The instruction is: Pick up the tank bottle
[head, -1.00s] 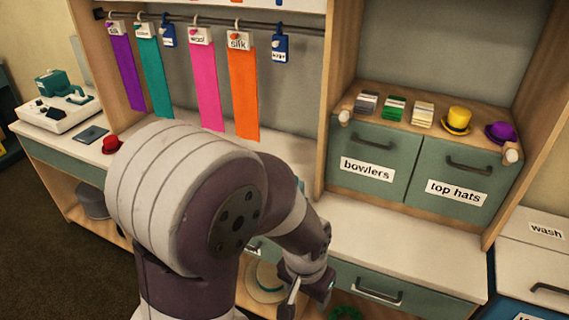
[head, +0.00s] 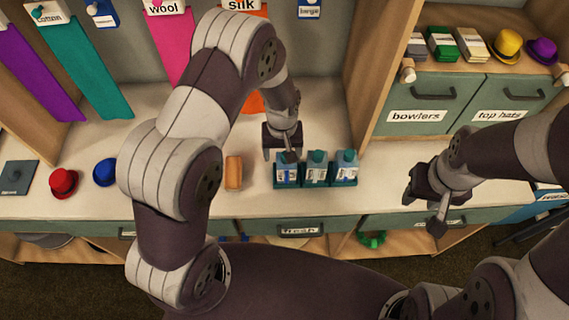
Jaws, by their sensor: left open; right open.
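Three small blue-grey bottles with teal tops and white labels stand side by side in a teal holder (head: 316,184) on the counter: a left bottle (head: 286,174), a middle bottle (head: 317,172) and a right bottle (head: 346,170). The labels are too small to read, so I cannot tell which is the tank bottle. My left gripper (head: 280,154) is open, just above and behind the left bottle, with nothing in it. My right gripper (head: 424,208) is open and empty, in front of the counter to the right of the holder.
An orange block (head: 233,172) lies left of the holder. A red hat (head: 63,182) and a blue hat (head: 104,172) sit further left. A drawer cabinet (head: 420,110) stands at the right. The counter is clear between the holder and the right cabinet.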

